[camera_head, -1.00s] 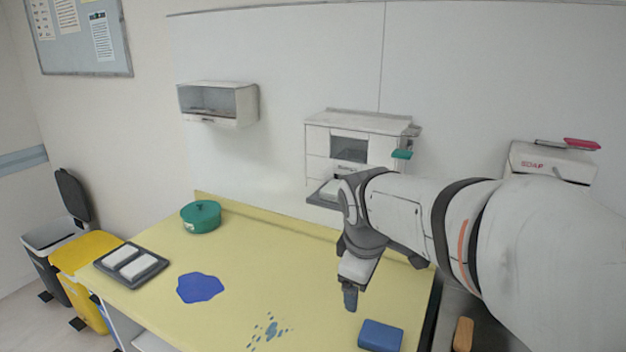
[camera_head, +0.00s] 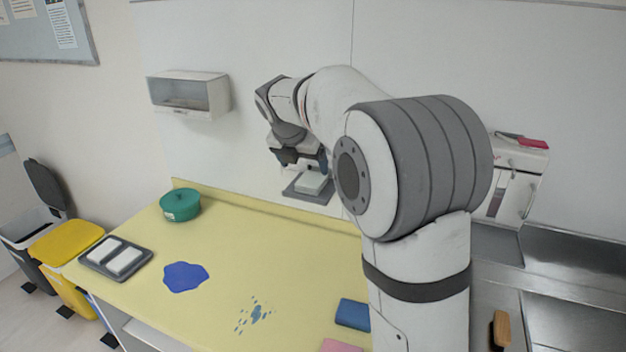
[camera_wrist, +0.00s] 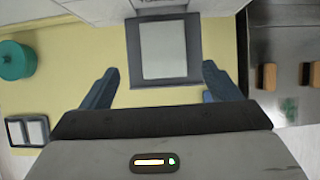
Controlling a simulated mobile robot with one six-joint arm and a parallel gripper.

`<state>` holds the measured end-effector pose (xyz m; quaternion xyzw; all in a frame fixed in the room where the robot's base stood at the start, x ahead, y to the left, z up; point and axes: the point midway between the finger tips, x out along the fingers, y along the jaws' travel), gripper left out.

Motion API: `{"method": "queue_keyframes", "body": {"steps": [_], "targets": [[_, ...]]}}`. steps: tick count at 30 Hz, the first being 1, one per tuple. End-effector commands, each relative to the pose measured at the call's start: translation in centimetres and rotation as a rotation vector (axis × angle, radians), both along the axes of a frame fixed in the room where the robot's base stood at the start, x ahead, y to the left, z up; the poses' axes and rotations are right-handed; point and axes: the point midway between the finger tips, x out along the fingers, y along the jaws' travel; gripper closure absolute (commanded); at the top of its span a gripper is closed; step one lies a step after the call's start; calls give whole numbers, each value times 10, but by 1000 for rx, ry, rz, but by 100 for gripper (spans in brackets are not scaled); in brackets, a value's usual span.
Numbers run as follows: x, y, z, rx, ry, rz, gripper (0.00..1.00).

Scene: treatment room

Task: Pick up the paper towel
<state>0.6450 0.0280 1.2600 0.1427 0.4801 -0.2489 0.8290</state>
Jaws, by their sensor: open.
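A white paper towel (camera_head: 313,182) lies flat on the grey tray (camera_head: 306,196) that juts out below the wall dispenser. In the wrist view the towel (camera_wrist: 163,50) and its grey tray (camera_wrist: 196,79) are straight ahead, between the lines of the two fingers. My gripper (camera_head: 300,165) is at the front of the dispenser, close to the tray. In the wrist view my gripper (camera_wrist: 160,72) is open and empty, its fingers spread wider than the towel. My arm hides most of the dispenser in the head view.
The yellow counter (camera_head: 225,235) holds a green tin (camera_head: 180,205), a blue spill (camera_head: 185,277), blue droplets (camera_head: 255,315), a blue sponge (camera_head: 352,314) and a tray of white pads (camera_head: 93,265). A soap dispenser (camera_head: 515,180) is at right. A brush (camera_head: 501,330) lies by the sink.

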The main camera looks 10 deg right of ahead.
Motion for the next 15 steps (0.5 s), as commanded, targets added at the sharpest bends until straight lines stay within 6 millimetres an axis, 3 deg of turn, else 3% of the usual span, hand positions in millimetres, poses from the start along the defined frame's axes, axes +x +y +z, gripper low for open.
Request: {"method": "queue_keyframes", "body": {"steps": [15], "targets": [[25, -24, -54, 2, 1, -5, 16]]}}
